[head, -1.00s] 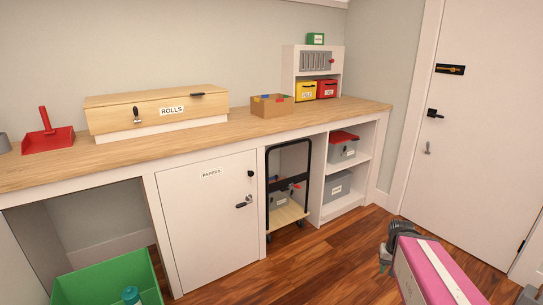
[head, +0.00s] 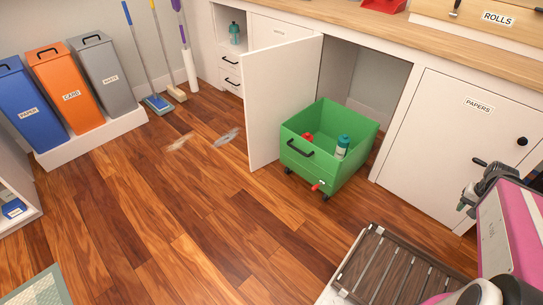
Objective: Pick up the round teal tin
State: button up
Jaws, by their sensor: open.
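I cannot make out a round teal tin. A teal bottle-shaped thing (head: 342,146) with a pale band stands in the green wheeled bin (head: 322,178), beside something red. Another teal bottle (head: 234,32) stands in the open shelf at the back. My gripper (head: 466,198) is at the right edge, in front of the papers door, open and apart from these things. Part of it is hard to make out at this angle.
The open white cabinet door (head: 284,95) stands left of the green bin. A slatted dark platform (head: 385,270) is at the lower right. Blue, orange and grey bins (head: 72,90) stand at the left on a white plinth. The wooden floor (head: 190,220) between is mostly clear.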

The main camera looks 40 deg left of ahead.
aim_at(344, 140)
jog(key=i+l+u, duration=0.2)
jog(key=u, duration=0.3)
jog(key=i+l+u, duration=0.15)
jog(key=u, duration=0.3)
jog(key=l+u, duration=0.35)
jog(key=u, duration=0.15)
jog(key=i+l+u, duration=0.1)
jog(key=l+u, duration=0.25)
jog(key=u, duration=0.15)
jog(key=i+l+u, duration=0.1)
jog(key=l+u, duration=0.15)
jog(key=l, duration=0.15)
jog(key=i+j+z, duration=0.15)
jog(key=j+z, duration=0.15)
jog(key=i+j+z, duration=0.1)
jog(key=j+z, duration=0.2)
jog(key=j, duration=0.15)
jog(key=j+z, duration=0.25)
jog(key=j, duration=0.15)
jog(key=l+u, duration=0.2)
jog(key=u, duration=0.25)
jog(key=k+l+u, duration=0.1)
jog(key=u, duration=0.35)
jog(key=k+l+u, duration=0.1)
jog(key=l+u, duration=0.2)
jog(key=u, duration=0.15)
